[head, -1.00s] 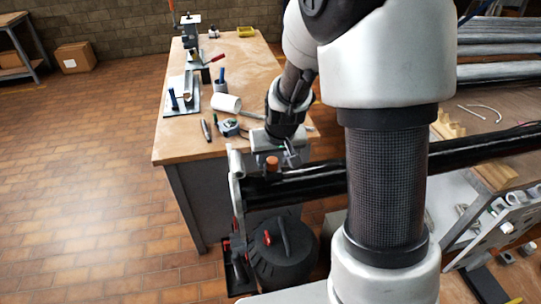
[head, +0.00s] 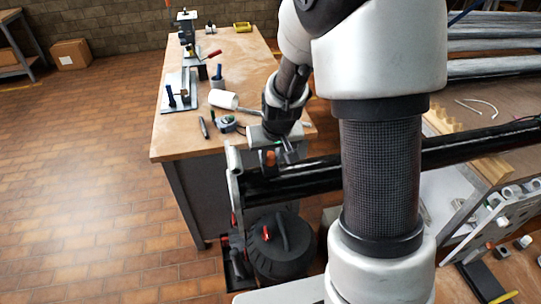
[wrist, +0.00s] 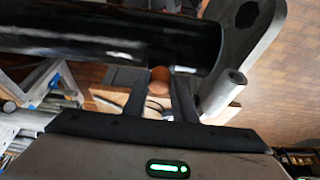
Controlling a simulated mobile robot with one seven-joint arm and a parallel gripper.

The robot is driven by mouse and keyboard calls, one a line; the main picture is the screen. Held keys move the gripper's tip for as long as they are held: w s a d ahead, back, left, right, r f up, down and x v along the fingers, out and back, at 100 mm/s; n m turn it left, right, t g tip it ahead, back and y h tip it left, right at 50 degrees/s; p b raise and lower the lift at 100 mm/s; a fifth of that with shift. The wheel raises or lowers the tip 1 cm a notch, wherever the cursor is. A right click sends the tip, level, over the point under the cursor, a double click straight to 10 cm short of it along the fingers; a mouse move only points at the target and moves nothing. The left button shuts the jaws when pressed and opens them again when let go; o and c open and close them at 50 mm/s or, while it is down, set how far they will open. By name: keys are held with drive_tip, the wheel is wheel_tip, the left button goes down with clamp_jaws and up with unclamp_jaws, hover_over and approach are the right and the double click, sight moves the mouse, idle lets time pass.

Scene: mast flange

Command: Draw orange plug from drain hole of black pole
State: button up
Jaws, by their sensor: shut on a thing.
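The black pole (head: 310,178) runs across the head view and ends at a grey flange plate on the left. It also crosses the top of the wrist view (wrist: 110,35), with the flange (wrist: 243,38) at right. The orange plug (wrist: 160,76) is between my fingertips, right at the pole's surface; a bit of it (head: 268,158) shows in the head view. My gripper (wrist: 160,88) is shut on the plug, its two dark fingers on either side. Whether the plug is still seated in the drain hole cannot be told, as the hole is hidden.
A workbench (head: 168,145) behind the pole holds a vise, a white cylinder (head: 223,99), a marker and a tape measure. A black lidded bucket (head: 280,248) stands below the pole end. A cluttered table is at right.

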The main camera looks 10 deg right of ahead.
sight(269, 152)
drive_tip(key=shift+r+p, duration=1.35)
drive_tip(key=shift+r, duration=0.85)
drive_tip(key=shift+s, duration=0.1)
drive_tip(key=s+r, duration=0.2)
drive_tip(key=s, duration=0.4)
